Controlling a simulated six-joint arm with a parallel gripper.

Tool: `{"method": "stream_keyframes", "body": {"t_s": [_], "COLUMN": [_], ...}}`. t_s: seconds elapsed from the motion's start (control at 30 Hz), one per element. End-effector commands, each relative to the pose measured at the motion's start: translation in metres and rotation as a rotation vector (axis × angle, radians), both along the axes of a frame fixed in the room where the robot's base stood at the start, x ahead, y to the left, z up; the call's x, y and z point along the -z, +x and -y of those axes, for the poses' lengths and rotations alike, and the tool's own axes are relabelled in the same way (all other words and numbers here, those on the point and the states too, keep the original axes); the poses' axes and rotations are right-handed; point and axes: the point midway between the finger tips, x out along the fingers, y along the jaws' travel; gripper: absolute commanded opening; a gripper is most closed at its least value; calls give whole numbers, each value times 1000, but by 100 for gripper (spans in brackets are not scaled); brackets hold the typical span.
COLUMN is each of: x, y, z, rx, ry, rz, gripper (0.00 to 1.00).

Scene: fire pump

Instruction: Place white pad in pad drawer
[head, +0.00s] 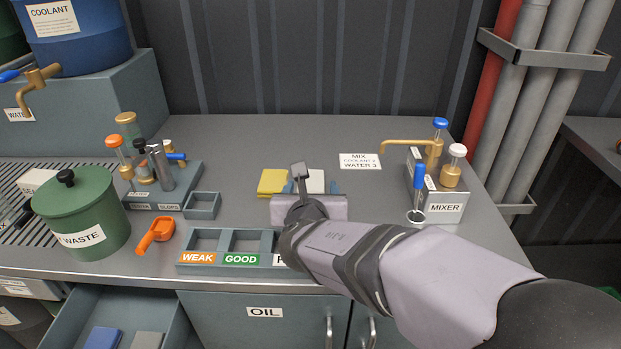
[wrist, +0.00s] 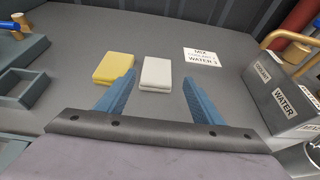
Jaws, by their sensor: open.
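The white pad (wrist: 156,72) lies flat on the counter, just right of the yellow pad (wrist: 114,67), in the wrist view. It also shows in the head view (head: 311,181), partly hidden by my gripper. My gripper (wrist: 162,92) is open and empty, with one blue finger to each side of the white pad and a little nearer than it. The left finger is close to the yellow pad. The pad drawer (head: 120,325) stands open at the lower left of the head view, below the counter, with a blue pad (head: 103,338) and a grey pad (head: 147,340) inside.
A sorting tray (head: 224,255) labelled WEAK and GOOD stands at the counter's front edge. The green waste bin (head: 81,220), orange scoop (head: 155,234) and small open box (head: 202,205) are to the left. The mixer (head: 443,207) stands right. The counter's back middle is clear.

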Motion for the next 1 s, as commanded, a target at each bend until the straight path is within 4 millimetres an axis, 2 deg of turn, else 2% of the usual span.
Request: {"method": "stream_keyframes", "body": {"t_s": [0.03, 0.47, 0.77, 1.0], "x": [-4, 15, 23, 24], "y": [1, 3, 20, 25], "z": [1, -2, -2, -2], "rx": [2, -17, -16, -16], "ry": [-9, 10, 11, 10], "rz": [-7, 0, -1, -1], "gripper": [61, 61, 61, 61]}}
